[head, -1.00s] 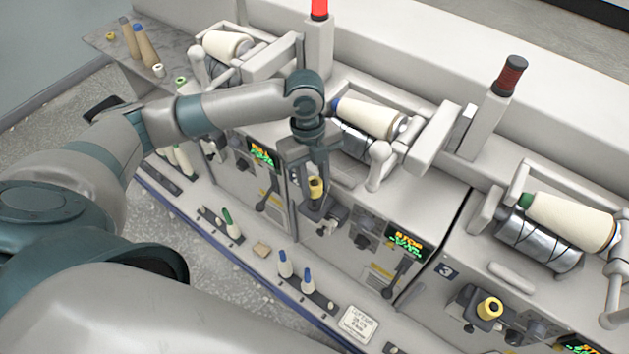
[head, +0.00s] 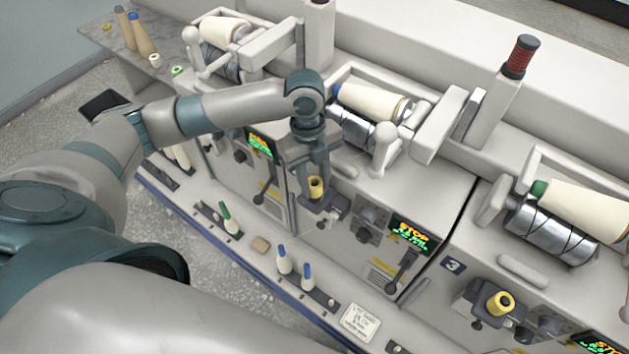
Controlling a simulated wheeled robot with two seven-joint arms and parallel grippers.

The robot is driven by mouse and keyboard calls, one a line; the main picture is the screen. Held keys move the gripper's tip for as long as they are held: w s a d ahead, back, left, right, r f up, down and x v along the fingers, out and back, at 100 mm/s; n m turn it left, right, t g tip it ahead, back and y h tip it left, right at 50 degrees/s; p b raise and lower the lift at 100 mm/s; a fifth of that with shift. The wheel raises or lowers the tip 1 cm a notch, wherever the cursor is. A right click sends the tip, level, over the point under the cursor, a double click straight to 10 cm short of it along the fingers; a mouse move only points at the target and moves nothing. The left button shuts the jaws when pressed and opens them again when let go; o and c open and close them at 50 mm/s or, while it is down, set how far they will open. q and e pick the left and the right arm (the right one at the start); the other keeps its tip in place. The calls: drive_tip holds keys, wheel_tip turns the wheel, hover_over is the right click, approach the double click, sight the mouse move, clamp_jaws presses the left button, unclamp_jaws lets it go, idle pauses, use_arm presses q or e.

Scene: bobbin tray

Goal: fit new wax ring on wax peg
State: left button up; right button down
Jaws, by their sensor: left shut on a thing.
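My left gripper (head: 316,180) points down at the front of the middle winding unit. It is shut on a yellow wax ring (head: 316,188), which sits at or just above the dark wax bracket (head: 322,207) of that unit. The peg itself is hidden by the ring and the fingers, so I cannot tell whether the ring is around it. Another yellow wax ring (head: 499,303) sits on the dark bracket of the unit marked 3, at the lower right. My right gripper is not in view.
Cream yarn cones (head: 372,103) lie on metal drums above each unit. A STOP display (head: 414,233) and a dark lever (head: 402,270) are right of the gripper. Blue-tipped bobbins (head: 284,261) stand on the lower ledge. A grey side shelf (head: 100,37) holds several cones.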

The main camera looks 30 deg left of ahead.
sight(312, 178)
use_arm(q)
drive_tip(key=shift+p, duration=0.95)
idle(1.1)
drive_tip(key=shift+f, duration=0.55)
idle(0.6)
drive_tip(key=o, duration=0.7)
drive_tip(key=shift+o, duration=0.2)
drive_tip(key=shift+r, duration=0.15)
drive_tip(key=r+p, duration=0.5)
drive_tip(key=a+r+p, duration=0.1)
drive_tip(key=r+p, duration=0.2)
drive_tip(key=shift+w, duration=0.35)
drive_tip(key=shift+w+a+r, duration=0.1)
drive_tip(key=shift+a+r, duration=0.05)
drive_tip(key=shift+r, duration=1.15)
